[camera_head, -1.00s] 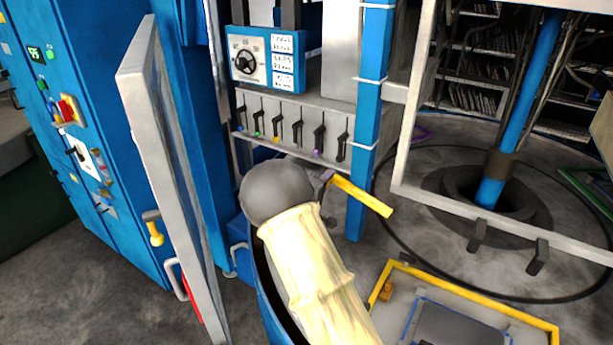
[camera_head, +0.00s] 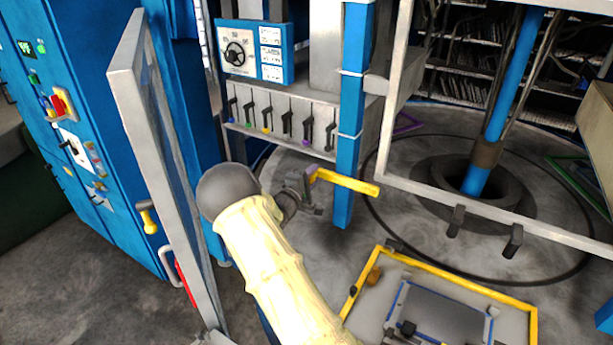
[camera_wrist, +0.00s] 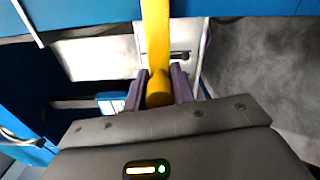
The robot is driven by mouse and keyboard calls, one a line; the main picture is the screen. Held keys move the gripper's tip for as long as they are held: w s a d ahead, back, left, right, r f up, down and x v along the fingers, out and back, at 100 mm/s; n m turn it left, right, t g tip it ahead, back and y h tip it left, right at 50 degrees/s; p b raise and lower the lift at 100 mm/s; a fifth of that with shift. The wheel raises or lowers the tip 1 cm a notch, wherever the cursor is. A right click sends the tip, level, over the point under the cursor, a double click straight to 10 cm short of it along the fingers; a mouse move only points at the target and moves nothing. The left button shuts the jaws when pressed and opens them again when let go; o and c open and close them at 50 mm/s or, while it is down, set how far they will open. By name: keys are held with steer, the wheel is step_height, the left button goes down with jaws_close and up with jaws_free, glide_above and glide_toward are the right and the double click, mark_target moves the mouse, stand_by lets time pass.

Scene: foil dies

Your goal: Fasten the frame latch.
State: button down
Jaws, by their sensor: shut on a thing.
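A yellow bar (camera_head: 346,182), which looks like the frame latch's lever, crosses in front of the blue upright post (camera_head: 347,150). My gripper (camera_head: 309,181) is at the bar's left end, left of the post. In the wrist view, my gripper's purple fingers (camera_wrist: 158,88) are shut on the rounded end of the yellow bar (camera_wrist: 155,40), which runs up over a blue beam. Whether the bar's far end touches the post or a catch cannot be told. A light grey metal frame (camera_head: 480,205) stands right of the post.
A grey door panel (camera_head: 160,140) stands open beside blue cabinets (camera_head: 90,130) at left. A row of small levers (camera_head: 285,122) is behind my arm. A yellow-edged tray (camera_head: 450,272) lies at lower right. A blue column (camera_head: 500,100) rises from a round pit.

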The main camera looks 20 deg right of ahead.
steer(key=c, duration=1.2)
jaws_free()
steer(key=shift+a+f, duration=0.1)
steer(key=shift+s+a+b, duration=0.2)
steer(key=shift+b, duration=0.1)
steer(key=b+v, duration=0.6)
steer(key=v, duration=1)
steer(key=shift+s+a, duration=0.25)
